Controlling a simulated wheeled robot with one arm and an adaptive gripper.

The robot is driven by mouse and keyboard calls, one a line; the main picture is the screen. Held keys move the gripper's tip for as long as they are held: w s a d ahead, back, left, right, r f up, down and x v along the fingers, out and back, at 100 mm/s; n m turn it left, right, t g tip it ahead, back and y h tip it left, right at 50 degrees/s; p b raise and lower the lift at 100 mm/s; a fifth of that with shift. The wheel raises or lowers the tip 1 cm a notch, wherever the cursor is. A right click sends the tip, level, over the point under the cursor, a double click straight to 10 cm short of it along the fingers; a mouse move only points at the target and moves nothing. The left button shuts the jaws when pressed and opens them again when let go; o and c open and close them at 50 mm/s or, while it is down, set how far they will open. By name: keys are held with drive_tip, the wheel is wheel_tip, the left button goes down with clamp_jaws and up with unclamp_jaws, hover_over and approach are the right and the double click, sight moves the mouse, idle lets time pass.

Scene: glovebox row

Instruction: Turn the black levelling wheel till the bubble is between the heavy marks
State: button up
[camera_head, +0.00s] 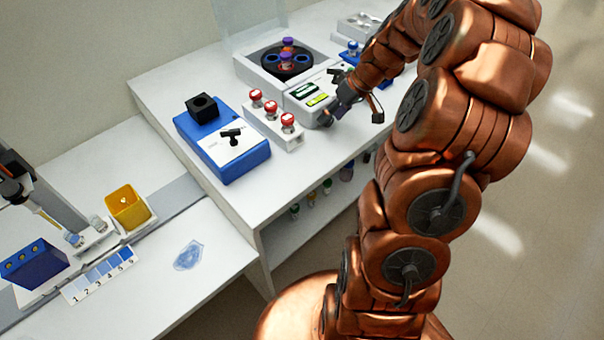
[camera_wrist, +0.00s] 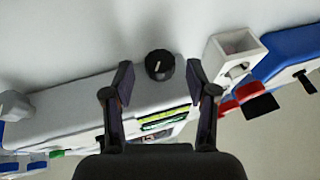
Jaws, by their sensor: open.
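In the wrist view, a round black wheel (camera_wrist: 160,65) with a pale mark on it sits on a white device (camera_wrist: 75,122). Two narrow windows (camera_wrist: 164,121), with green and yellow-green showing, lie below it. I cannot make out a bubble or heavy marks at this size. My gripper (camera_wrist: 159,80) is open, its two dark fingers on either side of the wheel in the picture; contact cannot be told. In the head view, my gripper (camera_head: 346,100) is at the right front of the white device (camera_head: 279,94), near its green and yellow windows (camera_head: 317,98), and hides the wheel.
A white rack (camera_head: 273,126) with red-capped vials stands left of the device. A blue box (camera_head: 225,165) with a black block and a black handle is further left. Bottles stand on a shelf below.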

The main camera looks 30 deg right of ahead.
drive_tip(key=b+v, duration=0.2)
drive_tip(key=v, duration=0.5)
drive_tip(key=s+a+r+g+p, duration=0.1)
drive_tip(key=s+a+r, duration=0.15)
drive_tip(key=a, duration=0.45)
drive_tip(key=s+a+r+g+p, duration=0.15)
drive_tip(key=s+a, duration=0.25)
drive_tip(key=a, duration=0.4)
drive_tip(key=s+a+g+h+p, duration=0.1)
drive_tip(key=s+a+g+h, duration=0.1)
drive_tip(key=s+a, duration=0.6)
drive_tip(key=shift+s+m, duration=0.3)
drive_tip(key=shift+s, duration=1.8)
drive_tip(key=shift+a, duration=0.1)
